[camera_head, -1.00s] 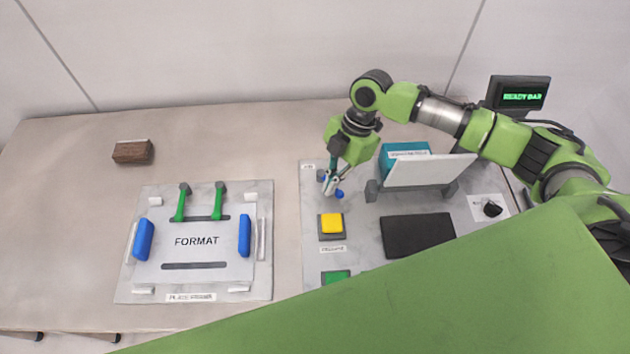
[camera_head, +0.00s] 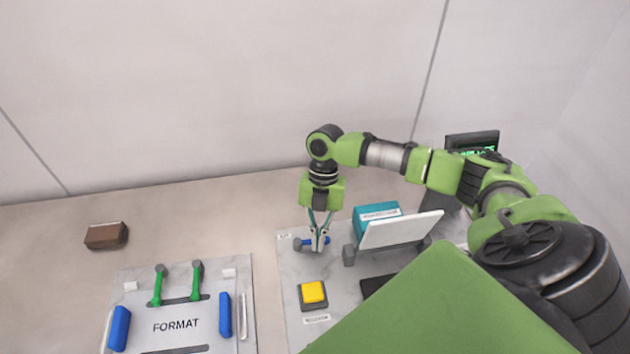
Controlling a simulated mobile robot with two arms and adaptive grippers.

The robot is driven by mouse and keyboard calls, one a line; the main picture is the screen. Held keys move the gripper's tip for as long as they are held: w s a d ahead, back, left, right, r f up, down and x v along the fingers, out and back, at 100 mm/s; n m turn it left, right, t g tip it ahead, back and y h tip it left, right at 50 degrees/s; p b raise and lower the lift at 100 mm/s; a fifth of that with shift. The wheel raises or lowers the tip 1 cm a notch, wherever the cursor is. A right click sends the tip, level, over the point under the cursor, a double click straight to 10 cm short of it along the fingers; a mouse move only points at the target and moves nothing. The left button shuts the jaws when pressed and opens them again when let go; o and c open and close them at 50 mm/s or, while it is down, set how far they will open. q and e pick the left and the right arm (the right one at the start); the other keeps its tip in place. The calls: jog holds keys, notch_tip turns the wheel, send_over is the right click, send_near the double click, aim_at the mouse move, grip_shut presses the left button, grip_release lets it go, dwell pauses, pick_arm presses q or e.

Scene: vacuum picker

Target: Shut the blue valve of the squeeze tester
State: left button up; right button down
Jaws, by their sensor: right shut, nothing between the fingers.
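The squeeze tester's grey board (camera_head: 290,265) lies on the right part of the table. The blue valve (camera_head: 306,242) is at the board's back left corner, its blue handle lying roughly crosswise in the picture. My right gripper (camera_head: 318,248) points down at the valve, its fingertips in front of the handle and hiding its middle. The fingers are shut with nothing between them; whether they touch the handle I cannot tell. My left gripper is not in view.
A yellow button (camera_head: 313,292) sits in front of the valve. A white tilted panel (camera_head: 400,231) and a teal box (camera_head: 375,215) stand to its right. A FORMAT plate (camera_head: 176,312) and a brown block (camera_head: 106,236) lie left. A dark display (camera_head: 471,142) stands behind.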

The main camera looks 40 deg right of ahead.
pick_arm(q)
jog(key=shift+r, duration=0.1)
pick_arm(e)
jog(key=shift+w+d, duration=0.25)
jog(key=shift+w, duration=0.05)
dwell(0.4)
jog(key=shift+r, duration=0.1)
